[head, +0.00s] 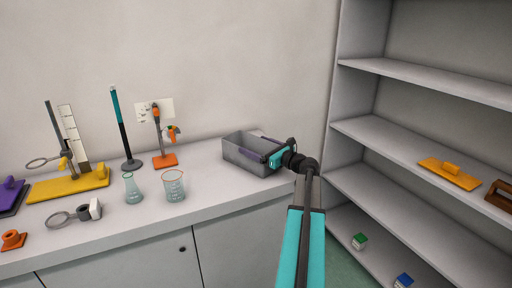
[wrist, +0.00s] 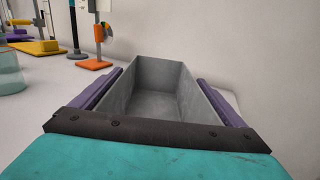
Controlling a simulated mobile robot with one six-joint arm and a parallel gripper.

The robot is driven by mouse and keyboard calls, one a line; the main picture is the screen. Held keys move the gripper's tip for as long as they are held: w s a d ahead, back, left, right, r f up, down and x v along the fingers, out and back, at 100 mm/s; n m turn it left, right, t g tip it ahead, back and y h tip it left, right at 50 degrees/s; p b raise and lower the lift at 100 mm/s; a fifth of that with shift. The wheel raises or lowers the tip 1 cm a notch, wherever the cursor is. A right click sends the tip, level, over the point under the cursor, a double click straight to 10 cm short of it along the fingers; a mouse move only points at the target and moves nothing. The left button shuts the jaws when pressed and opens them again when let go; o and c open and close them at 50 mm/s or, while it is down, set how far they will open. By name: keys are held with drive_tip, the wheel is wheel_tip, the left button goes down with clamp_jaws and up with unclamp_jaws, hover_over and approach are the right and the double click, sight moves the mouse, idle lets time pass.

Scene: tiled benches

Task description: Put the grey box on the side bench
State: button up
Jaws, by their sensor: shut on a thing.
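The grey box (head: 237,159) is an open-topped, empty box at the right end of the bench (head: 210,199) in the head view. My gripper (head: 262,151) reaches it from the right, with its purple fingers along two opposite sides of the box. In the wrist view the grey box (wrist: 155,77) lies between the two purple fingers of my gripper (wrist: 165,95), which is shut on it. The box looks level. I cannot tell whether its underside touches the bench top.
Left of the box stand an orange-based stand (head: 165,160), a glass beaker (head: 174,186), a flask (head: 132,188) and a black-and-teal stand (head: 122,130). A shelf unit (head: 345,130) rises at the right, holding an orange float (head: 449,174). The bench front before the box is clear.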

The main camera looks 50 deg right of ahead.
drive_tip(key=o, duration=1.3)
drive_tip(key=shift+r, duration=0.1)
drive_tip(key=s+b, duration=0.1)
drive_tip(key=s, duration=1.1)
drive_tip(key=shift+s, duration=0.15)
